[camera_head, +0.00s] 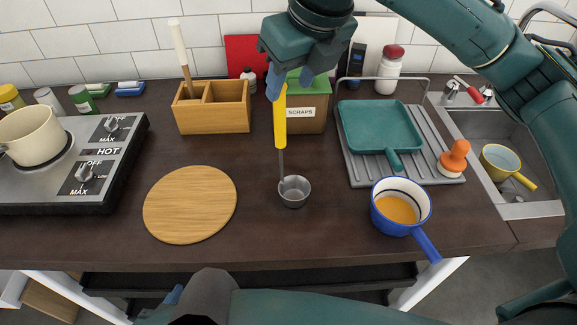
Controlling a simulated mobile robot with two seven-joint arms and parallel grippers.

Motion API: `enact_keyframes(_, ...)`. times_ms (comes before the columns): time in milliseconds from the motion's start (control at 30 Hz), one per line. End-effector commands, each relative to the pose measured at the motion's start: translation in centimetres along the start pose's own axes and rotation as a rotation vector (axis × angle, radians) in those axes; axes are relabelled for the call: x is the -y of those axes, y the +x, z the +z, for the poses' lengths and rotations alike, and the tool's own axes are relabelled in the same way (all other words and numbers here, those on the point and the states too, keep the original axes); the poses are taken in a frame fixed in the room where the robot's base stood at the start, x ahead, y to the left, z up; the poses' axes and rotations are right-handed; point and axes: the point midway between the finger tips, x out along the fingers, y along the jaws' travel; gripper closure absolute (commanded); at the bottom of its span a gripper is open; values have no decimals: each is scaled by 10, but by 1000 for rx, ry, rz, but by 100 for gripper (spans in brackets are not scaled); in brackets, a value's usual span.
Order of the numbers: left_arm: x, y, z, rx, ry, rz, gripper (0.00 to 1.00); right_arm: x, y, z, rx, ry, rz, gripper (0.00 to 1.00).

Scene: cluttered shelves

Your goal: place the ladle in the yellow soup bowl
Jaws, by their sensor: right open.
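The ladle has a yellow handle (280,118) and a small metal cup (294,192). It stands nearly upright over the counter between the round wooden board and the blue pot; I cannot tell if the cup touches the counter. My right gripper (290,84) is open at the top of the handle, its blue fingers pointing down beside it. A blue pot (427,242) with a handle holds yellow-orange soup (397,209). A yellow bowl-like pot (499,162) with a handle sits in the sink. My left gripper (172,296) shows only partly at the bottom edge; its jaws are unclear.
A wooden board (190,205) lies left of the ladle. A stove (95,170) with a cream pot (30,134) is at the left. A wooden box (228,110) and a scraps bin (309,110) stand behind. A rack (438,174) holds a teal pan (378,127) and an orange-handled brush (454,158).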

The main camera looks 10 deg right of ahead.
Motion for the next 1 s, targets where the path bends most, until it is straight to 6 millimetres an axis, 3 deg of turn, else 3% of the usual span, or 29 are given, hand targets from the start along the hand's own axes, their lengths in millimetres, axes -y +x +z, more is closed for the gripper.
enact_keyframes(600,0,1,1,-2,-5,1,60,-7,71,-1,-2,1,1,56)
enact_keyframes(900,0,1,1,-3,-6,1,60,-7,76,0,1,0,1,56)
enact_keyframes(1000,0,1,1,-3,-6,1,60,-7,75,0,1,0,1,64)
